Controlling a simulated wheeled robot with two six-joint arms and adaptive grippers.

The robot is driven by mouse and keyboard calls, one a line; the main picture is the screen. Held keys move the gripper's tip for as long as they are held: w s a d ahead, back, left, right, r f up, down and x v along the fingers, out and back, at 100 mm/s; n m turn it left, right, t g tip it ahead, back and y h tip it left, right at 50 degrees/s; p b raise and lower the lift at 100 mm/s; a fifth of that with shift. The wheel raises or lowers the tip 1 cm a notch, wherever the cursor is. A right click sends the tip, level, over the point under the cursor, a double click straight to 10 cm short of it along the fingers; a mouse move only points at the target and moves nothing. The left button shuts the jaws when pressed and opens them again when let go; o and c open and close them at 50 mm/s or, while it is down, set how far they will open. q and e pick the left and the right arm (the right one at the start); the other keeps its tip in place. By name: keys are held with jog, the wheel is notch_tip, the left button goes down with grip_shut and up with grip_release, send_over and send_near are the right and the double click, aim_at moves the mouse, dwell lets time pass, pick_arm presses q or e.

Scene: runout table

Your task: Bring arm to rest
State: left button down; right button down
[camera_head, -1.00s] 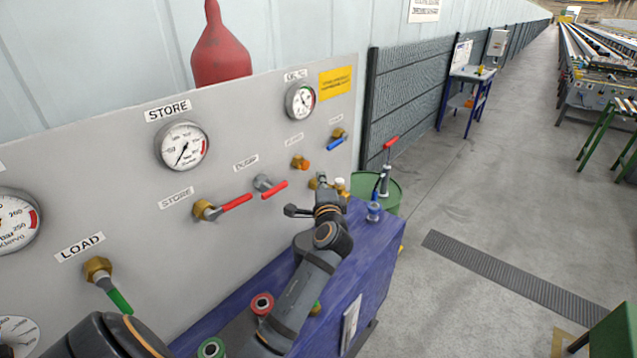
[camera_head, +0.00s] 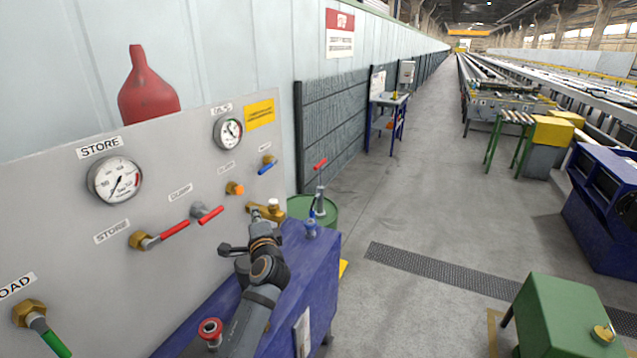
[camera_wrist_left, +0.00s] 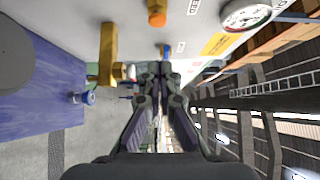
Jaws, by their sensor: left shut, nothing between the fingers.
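My left arm comes up over the blue cabinet (camera_head: 312,262) in the head view. Its gripper (camera_head: 257,213) is at the right end of the grey panel, close to a brass fitting (camera_head: 273,209). In the left wrist view the gripper's fingers (camera_wrist_left: 155,70) are together with nothing between them. The brass fitting (camera_wrist_left: 107,52) shows to the left of the fingers there, with a visible space between. Whether the fingertips touch anything is hard to tell in the head view. My right gripper is not in view.
The grey panel (camera_head: 75,195) carries gauges and red-handled valves (camera_head: 174,229). A green drum (camera_head: 325,214) with a red-handled pump stands behind the cabinet. A green box (camera_head: 560,310) is at the lower right. The floor (camera_head: 400,215) between is mostly clear.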

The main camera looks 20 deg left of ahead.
pick_arm(q)
jog(key=s+d+f+n+g+h, duration=0.2)
jog(key=s+f+n, duration=0.1)
jog(key=s+f, duration=0.35)
jog(key=s+d+f+n+g+h, duration=0.2)
jog(key=s+f+g+h, duration=0.1)
jog(key=s+f, duration=0.4)
jog(key=s+d+f+n+g+h, duration=0.25)
jog(key=s+d+f, duration=0.25)
jog(key=s, duration=0.4)
jog(key=s+d+f+n+g+h, duration=0.25)
jog(key=s+d+f, duration=0.25)
jog(key=s, duration=0.3)
notch_tip(320, 180, down, 26)
jog(key=s+a+r+g+b, duration=0.1)
jog(key=s+a+g+b, duration=0.1)
jog(key=s+a+f, duration=0.1)
jog(key=s+f, duration=1.8)
jog(key=shift+a+f+g+h+b, duration=0.2)
jog(key=shift+a+g+h+b, duration=0.1)
jog(key=shift+g+b, duration=0.1)
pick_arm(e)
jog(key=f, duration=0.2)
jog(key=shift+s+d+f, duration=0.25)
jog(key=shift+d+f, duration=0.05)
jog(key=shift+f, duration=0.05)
pick_arm(q)
jog(key=shift+s, duration=0.1)
